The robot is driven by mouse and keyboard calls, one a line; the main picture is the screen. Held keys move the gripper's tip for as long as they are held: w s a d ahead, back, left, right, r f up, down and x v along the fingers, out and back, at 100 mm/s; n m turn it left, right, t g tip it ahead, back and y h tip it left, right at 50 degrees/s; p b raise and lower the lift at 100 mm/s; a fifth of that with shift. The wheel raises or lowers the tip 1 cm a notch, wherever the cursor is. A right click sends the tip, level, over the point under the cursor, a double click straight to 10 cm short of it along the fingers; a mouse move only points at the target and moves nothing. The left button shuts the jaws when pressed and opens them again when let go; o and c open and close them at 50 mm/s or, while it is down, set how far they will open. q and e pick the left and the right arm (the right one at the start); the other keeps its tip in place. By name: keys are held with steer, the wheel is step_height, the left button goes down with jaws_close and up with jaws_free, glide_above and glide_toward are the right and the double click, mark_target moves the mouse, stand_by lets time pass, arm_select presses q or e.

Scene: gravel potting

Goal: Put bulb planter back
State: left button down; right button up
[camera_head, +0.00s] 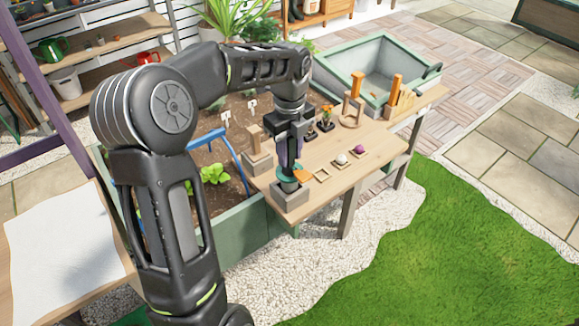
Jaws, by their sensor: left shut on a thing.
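My left gripper (289,158) is above the near left corner of the wooden potting table (330,165). It is shut on what looks like the bulb planter (288,186), a green round piece with an orange part beside it. The fingers hide much of it. It is low over a grey block (291,197) at the table edge. I cannot tell whether it rests in the block. My right gripper is not in view.
Another grey block with a wooden piece (257,160) stands left of the gripper. Orange-handled tools (395,88) stand at the back right. Small wooden trays with a white ball (341,159) and a purple ball (360,149) lie to the right.

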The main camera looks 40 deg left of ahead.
arm_select(q)
steer(key=shift+f, duration=2.5)
steer(key=shift+f, duration=0.2)
steer(key=c, duration=1.1)
jaws_free()
steer(key=shift+r, duration=0.2)
step_height(320, 180, up, 12)
steer(key=shift+r, duration=0.1)
